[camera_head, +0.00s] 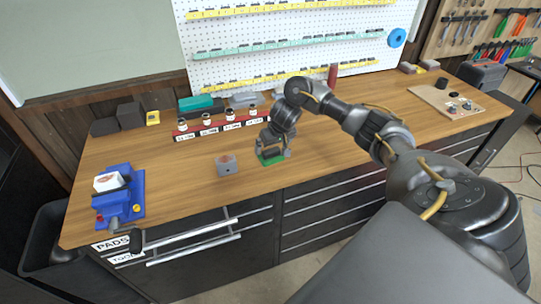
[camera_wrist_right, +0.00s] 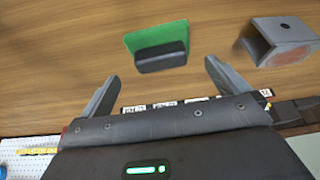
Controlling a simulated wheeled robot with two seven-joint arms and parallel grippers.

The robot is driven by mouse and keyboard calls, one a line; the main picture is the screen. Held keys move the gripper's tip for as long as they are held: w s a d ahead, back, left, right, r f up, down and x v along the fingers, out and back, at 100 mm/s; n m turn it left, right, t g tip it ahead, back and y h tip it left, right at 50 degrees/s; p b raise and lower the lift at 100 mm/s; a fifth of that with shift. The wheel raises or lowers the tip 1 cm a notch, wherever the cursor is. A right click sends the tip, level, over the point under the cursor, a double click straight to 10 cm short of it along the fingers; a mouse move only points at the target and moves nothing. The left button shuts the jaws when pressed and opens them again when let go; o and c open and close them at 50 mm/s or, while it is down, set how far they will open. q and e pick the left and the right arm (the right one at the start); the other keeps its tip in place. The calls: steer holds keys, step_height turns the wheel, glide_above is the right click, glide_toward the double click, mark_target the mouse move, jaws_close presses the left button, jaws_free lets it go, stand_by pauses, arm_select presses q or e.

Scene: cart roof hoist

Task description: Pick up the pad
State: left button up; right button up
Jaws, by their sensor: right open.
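The pad is a green plate with a dark grip block on it. In the head view the green pad (camera_head: 270,158) lies on the wooden bench near its front edge, partly hidden by my right gripper (camera_head: 273,145). In the right wrist view the pad (camera_wrist_right: 143,39) lies just beyond my right gripper's fingertips (camera_wrist_right: 161,72), roughly centred between them. The right gripper is open and empty, with the fingers apart from the pad. My left gripper is out of view.
A grey bracket (camera_head: 226,164) stands left of the pad; it also shows in the wrist view (camera_wrist_right: 284,32). A blue vise (camera_head: 122,205) sits at the bench's left end. Bare wood (camera_head: 180,165) lies between vise and bracket.

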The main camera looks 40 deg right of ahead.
mark_target(272, 151)
steer(key=b+x, duration=0.1)
steer(key=x, duration=0.1)
steer(key=b+x, duration=0.1)
steer(key=x, duration=0.2)
steer(key=shift+s+a+f+b, duration=0.15)
steer(key=shift+s+b, duration=0.05)
steer(key=shift+b, duration=0.2)
steer(key=shift+w+f, duration=0.1)
steer(key=shift+c, duration=0.4)
steer(key=c, duration=0.8)
steer(key=shift+r, duration=0.25)
steer(key=shift+c, duration=0.2)
